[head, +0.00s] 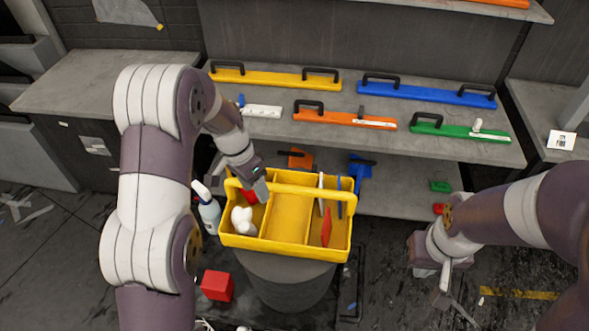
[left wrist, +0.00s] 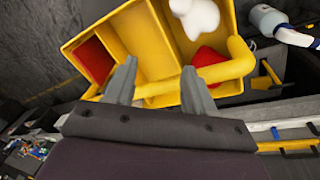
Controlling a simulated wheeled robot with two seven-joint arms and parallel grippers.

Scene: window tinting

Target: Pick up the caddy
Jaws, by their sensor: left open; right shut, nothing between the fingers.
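The yellow caddy (head: 283,242) stands upright on a dark round drum (head: 290,282). It has several compartments and a bar handle (head: 310,192) across the top. It holds a white lumpy thing (head: 243,220), a red thing (head: 250,196) and thin tools on the right side. My left gripper (head: 256,186) is at the left part of the handle. In the left wrist view its two fingers (left wrist: 160,88) are apart, with the yellow handle running close by them; I cannot tell whether they touch it. My right gripper (head: 446,285) is shut and empty, away to the right of the caddy.
A spray bottle (head: 208,210) stands just left of the caddy. A red block (head: 217,286) is in front of it at the left. Behind is a grey bench (head: 330,145) with long yellow, blue, orange and green tools. Small green and red things lie on the lower shelf.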

